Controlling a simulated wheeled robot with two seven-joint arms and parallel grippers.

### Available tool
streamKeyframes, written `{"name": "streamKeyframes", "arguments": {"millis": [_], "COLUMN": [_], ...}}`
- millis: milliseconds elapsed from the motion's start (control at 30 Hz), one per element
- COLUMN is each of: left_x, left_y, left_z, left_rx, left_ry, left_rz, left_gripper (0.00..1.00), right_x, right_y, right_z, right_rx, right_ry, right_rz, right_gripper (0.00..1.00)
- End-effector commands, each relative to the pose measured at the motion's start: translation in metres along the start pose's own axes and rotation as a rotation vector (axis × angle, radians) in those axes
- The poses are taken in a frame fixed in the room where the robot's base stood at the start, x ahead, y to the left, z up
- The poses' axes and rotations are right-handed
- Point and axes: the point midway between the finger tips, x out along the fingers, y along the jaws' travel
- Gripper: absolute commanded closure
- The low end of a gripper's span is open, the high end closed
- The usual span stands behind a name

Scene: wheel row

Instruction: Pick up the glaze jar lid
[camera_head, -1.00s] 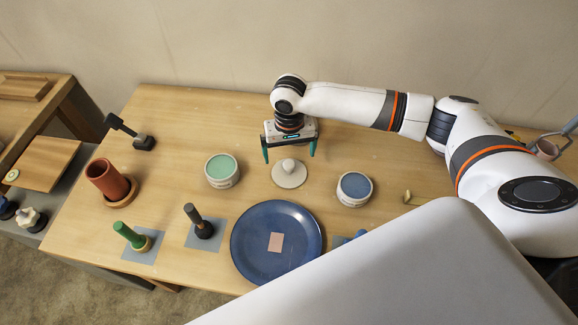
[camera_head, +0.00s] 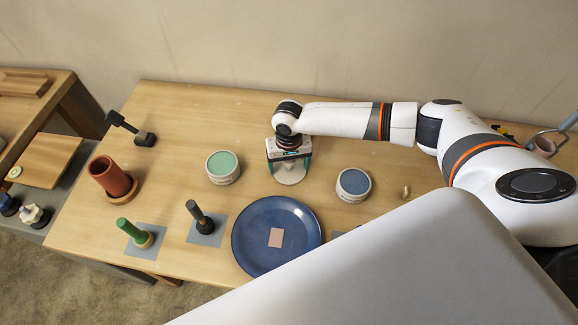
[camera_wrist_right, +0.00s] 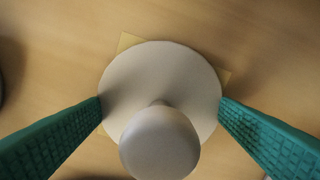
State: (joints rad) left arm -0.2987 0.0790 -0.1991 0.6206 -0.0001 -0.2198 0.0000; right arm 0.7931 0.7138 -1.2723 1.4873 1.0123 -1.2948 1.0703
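The glaze jar lid (camera_head: 290,178) is a pale round disc with a knob, lying on the wooden table between two jars. In the right wrist view the lid (camera_wrist_right: 165,75) and its round knob (camera_wrist_right: 160,143) show between the teal fingers. My right gripper (camera_head: 290,172) is over the lid, pointing down, with its fingers spread on either side. In the right wrist view the gripper (camera_wrist_right: 160,108) is open, and there is a gap between the fingers and the knob. My left gripper is not in view.
A green-topped jar (camera_head: 222,167) stands left of the lid and a blue-topped jar (camera_head: 353,185) right of it. A blue plate (camera_head: 250,248) lies in front. A terracotta pot (camera_head: 110,177), a green-handled tool (camera_head: 134,232) and a dark-handled tool (camera_head: 200,217) stand at the left.

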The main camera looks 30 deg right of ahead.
Motion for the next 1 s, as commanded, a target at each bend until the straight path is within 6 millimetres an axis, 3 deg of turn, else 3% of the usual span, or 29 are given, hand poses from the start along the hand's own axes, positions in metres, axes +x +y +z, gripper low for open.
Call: {"name": "streamKeyframes", "arguments": {"millis": [33,167,467,800,1000], "left_x": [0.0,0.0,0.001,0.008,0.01], "left_y": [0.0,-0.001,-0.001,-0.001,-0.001], "left_z": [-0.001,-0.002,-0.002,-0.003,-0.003], "left_rx": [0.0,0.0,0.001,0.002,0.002], "left_ry": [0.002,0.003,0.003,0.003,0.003], "left_rz": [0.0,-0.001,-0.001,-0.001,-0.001], "left_gripper": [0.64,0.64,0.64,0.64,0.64], "right_x": [0.0,0.0,-0.007,-0.069,-0.095], "right_y": [0.0,0.0,0.0,0.001,0.0], "right_z": [0.0,0.0,0.001,0.001,0.001], "right_rx": [0.0,0.0,0.001,0.0,0.0], "right_ry": [0.0,0.0,-0.001,-0.003,-0.001], "right_rz": [0.0,0.0,0.003,0.004,0.001], "right_gripper": [0.26,0.45,0.46,0.46,0.46]}}
